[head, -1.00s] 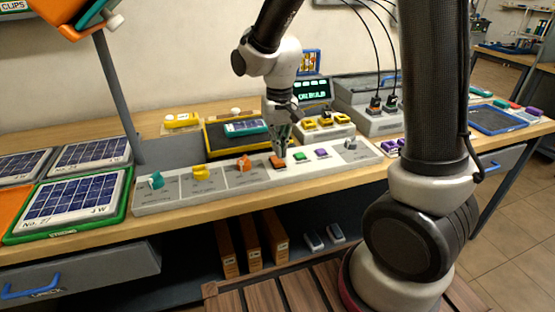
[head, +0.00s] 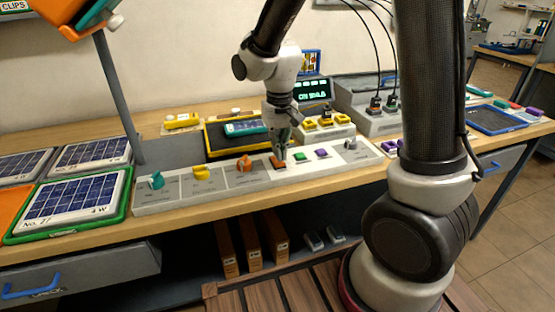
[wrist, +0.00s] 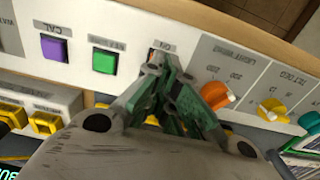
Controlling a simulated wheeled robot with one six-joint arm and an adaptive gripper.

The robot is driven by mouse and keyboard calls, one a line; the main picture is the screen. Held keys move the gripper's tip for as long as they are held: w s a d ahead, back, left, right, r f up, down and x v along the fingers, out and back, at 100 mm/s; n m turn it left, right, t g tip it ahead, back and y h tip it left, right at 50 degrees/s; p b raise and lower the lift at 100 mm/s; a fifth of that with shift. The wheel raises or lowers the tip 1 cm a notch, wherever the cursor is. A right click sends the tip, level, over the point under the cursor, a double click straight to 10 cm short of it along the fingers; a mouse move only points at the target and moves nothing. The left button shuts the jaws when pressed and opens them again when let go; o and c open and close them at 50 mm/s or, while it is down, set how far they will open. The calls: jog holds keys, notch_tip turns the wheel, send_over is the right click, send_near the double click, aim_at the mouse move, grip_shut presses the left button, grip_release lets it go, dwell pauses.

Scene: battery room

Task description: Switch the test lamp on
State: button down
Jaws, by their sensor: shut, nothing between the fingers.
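A long light-grey control panel (head: 215,192) lies along the bench's front edge. It carries a teal knob (head: 157,180), a yellow knob (head: 202,173), an orange knob (head: 244,164), an orange-red button (head: 276,162), a green button (head: 299,157), a purple button (head: 321,153) and a grey knob (head: 350,144). My gripper (head: 282,158) is shut and empty, pointing down at the orange-red button. In the wrist view my fingertips (wrist: 158,70) cover most of this button; I cannot tell whether they touch it. I cannot make out which part is the test lamp.
Solar panels (head: 72,198) lie at left. My fingers are close to the green button and orange knob.

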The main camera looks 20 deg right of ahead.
jog(key=shift+f, duration=1.15)
dwell(0.9)
jog(key=shift+r, duration=3.5)
jog(key=s+d+r+t, duration=0.2)
jog(key=s+d+r, duration=0.4)
jog(key=s, duration=0.3)
jog(key=s+d+r+t, duration=0.2)
jog(key=s+d+r, duration=0.4)
jog(key=s+d, duration=0.2)
jog(key=shift+s+d+r, duration=0.2)
jog(key=shift+s+d, duration=0.2)
jog(key=shift+s, duration=0.6)
